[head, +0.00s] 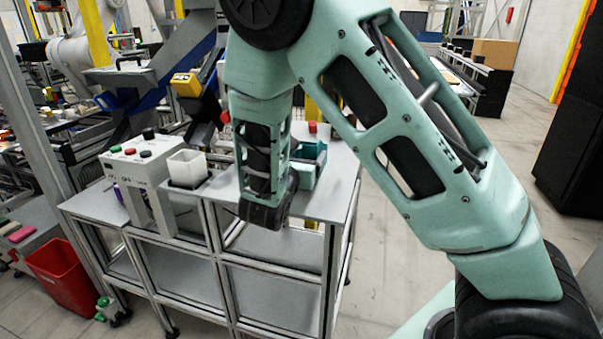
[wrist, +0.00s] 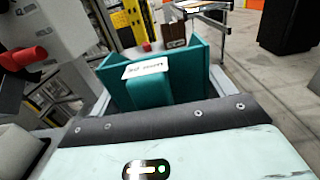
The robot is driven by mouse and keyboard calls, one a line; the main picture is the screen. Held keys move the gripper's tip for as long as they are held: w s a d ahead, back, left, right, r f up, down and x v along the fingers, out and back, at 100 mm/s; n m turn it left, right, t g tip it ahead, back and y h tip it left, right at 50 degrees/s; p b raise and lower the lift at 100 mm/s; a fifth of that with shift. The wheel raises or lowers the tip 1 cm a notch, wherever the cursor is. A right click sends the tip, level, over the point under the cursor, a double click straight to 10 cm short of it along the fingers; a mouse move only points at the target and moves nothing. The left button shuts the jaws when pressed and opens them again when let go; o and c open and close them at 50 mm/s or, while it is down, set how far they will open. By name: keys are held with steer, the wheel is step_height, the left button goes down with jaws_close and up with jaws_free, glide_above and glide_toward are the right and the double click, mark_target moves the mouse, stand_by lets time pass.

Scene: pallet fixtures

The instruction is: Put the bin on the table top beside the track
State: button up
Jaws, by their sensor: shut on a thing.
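The bin (head: 308,167) is a teal open-topped box at the back right of the grey table top (head: 325,203), partly hidden behind my arm in the head view. In the wrist view the bin (wrist: 190,72) is straight ahead, upright, with a white label on its near side. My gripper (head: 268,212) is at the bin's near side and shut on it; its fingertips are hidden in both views. I cannot tell whether the bin touches the surface below. Grey rail-like edges (wrist: 222,82) show beside it; I cannot tell if they are the track.
A white open box (head: 187,168) and a grey control panel (head: 135,165) with coloured buttons stand left of my arm. A yellow-and-black device (head: 187,85) is behind them. The table's front right corner looks bare. A red crate (head: 62,270) is on the floor at left.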

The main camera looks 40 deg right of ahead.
steer(key=shift+f, duration=2.05)
steer(key=shift+f, duration=0.1)
steer(key=o, duration=1)
steer(key=shift+c, duration=0.2)
